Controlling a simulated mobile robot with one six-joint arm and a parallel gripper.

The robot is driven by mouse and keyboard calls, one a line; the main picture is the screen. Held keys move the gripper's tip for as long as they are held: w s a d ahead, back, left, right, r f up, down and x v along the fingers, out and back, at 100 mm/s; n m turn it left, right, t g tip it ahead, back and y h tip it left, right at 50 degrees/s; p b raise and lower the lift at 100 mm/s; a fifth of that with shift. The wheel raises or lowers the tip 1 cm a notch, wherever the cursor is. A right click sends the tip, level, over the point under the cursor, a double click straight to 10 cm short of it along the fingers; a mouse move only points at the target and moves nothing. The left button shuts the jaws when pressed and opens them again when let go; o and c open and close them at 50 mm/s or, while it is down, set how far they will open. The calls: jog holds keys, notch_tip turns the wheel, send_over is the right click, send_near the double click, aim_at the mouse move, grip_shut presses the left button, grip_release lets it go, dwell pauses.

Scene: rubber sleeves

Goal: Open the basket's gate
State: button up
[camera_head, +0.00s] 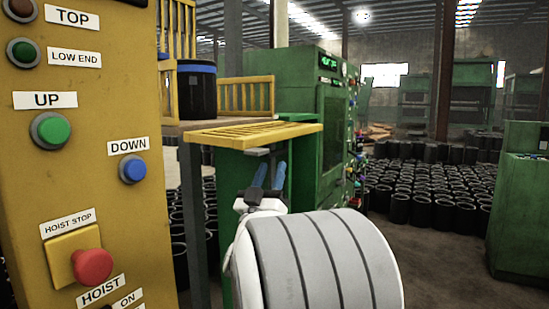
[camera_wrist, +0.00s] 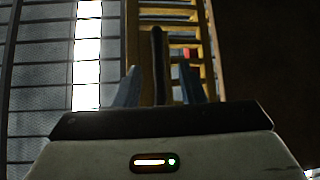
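The basket's yellow slatted gate (camera_head: 250,133) juts out roughly level from the basket's front in the head view. Its yellow slats (camera_wrist: 183,45) fill the upper middle of the wrist view. A dark bar (camera_wrist: 157,60), perhaps the gate's handle, stands between my fingers there. My gripper (camera_head: 272,178) is just below the gate and points up at it. In the wrist view my gripper (camera_wrist: 160,88) has its two blue fingers apart, with gaps on both sides of the bar. Whether anything touches the gate is unclear.
A yellow control panel (camera_head: 90,190) with buttons stands close at left. A dark sleeve with a blue band (camera_head: 197,90) stands behind the gate, near another yellow slatted side (camera_head: 246,95). A green machine (camera_head: 300,115) is behind. Many black sleeves (camera_head: 430,190) cover the floor at right.

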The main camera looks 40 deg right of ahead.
aim_at(277, 153)
jog(key=x, duration=0.6)
jog(key=shift+s, duration=0.1)
jog(key=shift+c, duration=0.4)
grip_shut()
